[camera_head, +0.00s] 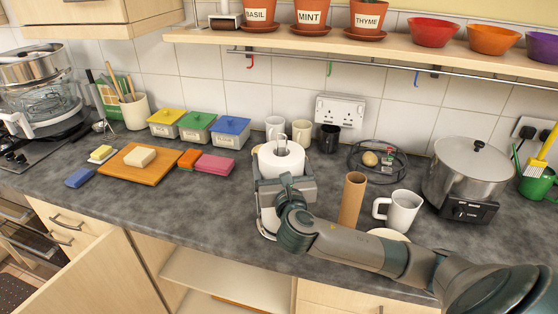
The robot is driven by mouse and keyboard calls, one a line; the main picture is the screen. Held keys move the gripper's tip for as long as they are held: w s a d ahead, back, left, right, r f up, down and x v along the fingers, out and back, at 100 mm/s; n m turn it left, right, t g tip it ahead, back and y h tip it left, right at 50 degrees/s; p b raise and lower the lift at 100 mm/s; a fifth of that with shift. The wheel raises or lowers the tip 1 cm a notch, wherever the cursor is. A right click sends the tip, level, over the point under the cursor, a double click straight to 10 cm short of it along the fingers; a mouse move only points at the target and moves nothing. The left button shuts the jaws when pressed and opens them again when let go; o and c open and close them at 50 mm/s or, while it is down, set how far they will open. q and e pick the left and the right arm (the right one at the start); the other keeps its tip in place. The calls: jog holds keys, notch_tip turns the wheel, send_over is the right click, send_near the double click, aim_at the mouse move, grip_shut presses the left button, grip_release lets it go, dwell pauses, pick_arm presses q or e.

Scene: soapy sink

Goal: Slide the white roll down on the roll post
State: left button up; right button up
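The white roll (284,163) stands upright on the roll post (282,146), whose grey top shows in the roll's centre hole. My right gripper (283,180) is at the near side of the roll, its grey body covering the lower front of it. Its fingertips are hidden, so I cannot tell whether it grips the roll or only surrounds it. My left gripper is not in view.
A brown cardboard tube (352,199) stands right of the roll, beside a white mug (400,211). Mugs (301,131) stand behind. A wire basket (378,160) and a steel pot (466,172) are at right.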

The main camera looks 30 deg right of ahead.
jog(key=o, duration=1.4)
jog(key=shift+s, duration=0.15)
jog(key=p+v, duration=0.3)
jog(key=v, duration=1.4)
jog(key=shift+s+a, duration=0.1)
